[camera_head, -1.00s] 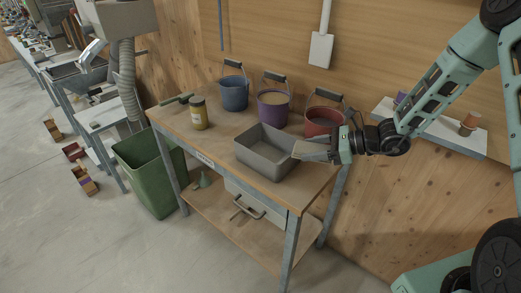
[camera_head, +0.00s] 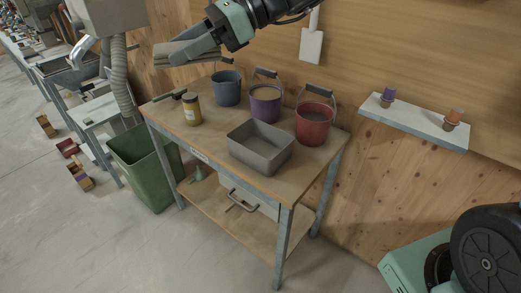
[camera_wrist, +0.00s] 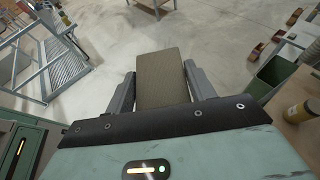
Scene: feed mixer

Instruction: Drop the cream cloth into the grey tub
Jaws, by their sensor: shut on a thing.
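My gripper (camera_head: 188,51) is at the top of the head view, high above the back left of the workbench. It is shut on the cream cloth (camera_head: 178,46), which looks like a flat, folded tan pad. In the wrist view the cloth (camera_wrist: 162,78) lies between the two grey fingers and sticks out past their tips. The grey tub (camera_head: 247,151) stands on the bench's front right part, open at the top. It looks empty. The gripper and cloth are well up and to the left of the tub, apart from it.
Blue (camera_head: 227,90), purple (camera_head: 265,103) and red (camera_head: 314,124) buckets with raised handles stand behind and beside the tub. A yellow jar (camera_head: 192,110) stands on the bench's left. A green bin (camera_head: 150,172) is on the floor. A wall shelf (camera_head: 415,128) holds small pots.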

